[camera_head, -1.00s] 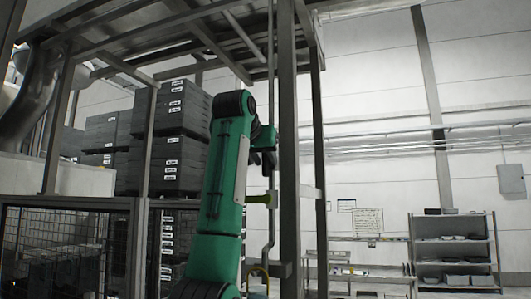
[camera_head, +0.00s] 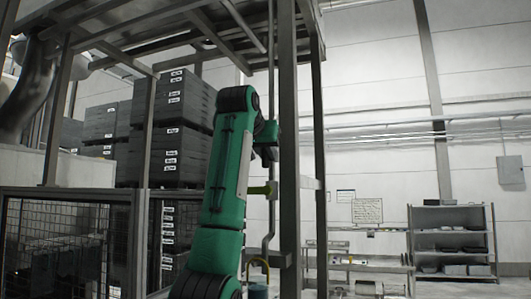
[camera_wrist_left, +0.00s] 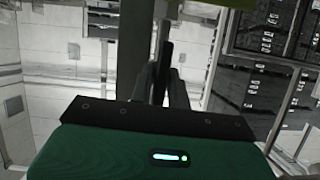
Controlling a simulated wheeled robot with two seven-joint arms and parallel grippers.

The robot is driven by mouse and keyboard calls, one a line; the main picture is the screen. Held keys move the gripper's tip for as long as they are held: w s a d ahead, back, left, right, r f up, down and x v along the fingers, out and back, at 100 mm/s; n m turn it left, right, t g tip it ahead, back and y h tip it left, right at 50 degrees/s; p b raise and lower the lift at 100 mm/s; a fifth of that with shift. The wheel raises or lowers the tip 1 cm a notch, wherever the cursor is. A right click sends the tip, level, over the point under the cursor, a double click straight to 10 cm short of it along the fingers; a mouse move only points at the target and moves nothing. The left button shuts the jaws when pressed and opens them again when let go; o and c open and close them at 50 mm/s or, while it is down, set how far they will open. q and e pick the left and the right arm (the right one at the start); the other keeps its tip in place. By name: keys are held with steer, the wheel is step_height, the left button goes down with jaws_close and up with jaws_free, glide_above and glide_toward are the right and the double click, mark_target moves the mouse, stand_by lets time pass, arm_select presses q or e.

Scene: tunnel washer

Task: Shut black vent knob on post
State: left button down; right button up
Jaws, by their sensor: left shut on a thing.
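The upright post (camera_head: 288,150) stands just right of my left arm, with a thin vertical pipe (camera_head: 270,215) beside it. My left gripper (camera_head: 270,156) is at the pipe, close to the post's left side. In the left wrist view its fingers (camera_wrist_left: 164,72) reach away from the green gripper body and are shut on a small dark piece, which I take as the black vent knob (camera_wrist_left: 166,54). The knob is mostly hidden by the fingers, so its turn cannot be seen. In the head view the gripper itself hides it. My right gripper is not in view.
A yellow-green fitting (camera_head: 262,190) sticks out left from the post below my gripper. A steel frame and mesh fence (camera_head: 58,240) stand left, with stacked dark crates (camera_head: 180,105) behind. A grey shelf (camera_head: 452,218) stands far right.

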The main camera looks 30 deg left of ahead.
arm_select(q)
steer(key=shift+d+m+y+b, duration=0.1)
steer(key=shift+m+y+b, duration=0.25)
steer(key=shift+m+y, duration=0.75)
steer(key=m+y+b, duration=0.1)
steer(key=m, duration=0.2)
steer(key=shift+d+f+y, duration=0.1)
steer(key=shift+y, duration=0.3)
steer(key=shift+f+m+y+b, duration=0.1)
steer(key=shift+m+y+b, duration=0.5)
steer(key=shift+m, duration=0.6)
steer(key=shift+w+d+f+m+t+y+b, duration=0.1)
steer(key=shift+m+t+y+b, duration=0.4)
steer(key=shift+m, duration=0.85)
steer(key=shift+w+f+m+t+y+b, duration=0.1)
steer(key=shift+m+t+y+b, duration=0.2)
steer(key=shift+m+y+b, duration=0.7)
steer(key=shift+m+h+p, duration=0.3)
steer(key=shift+m+h, duration=0.1)
steer(key=shift+m, duration=0.05)
steer(key=c, duration=1.5)
jaws_free()
steer(key=shift+s+d, duration=0.1)
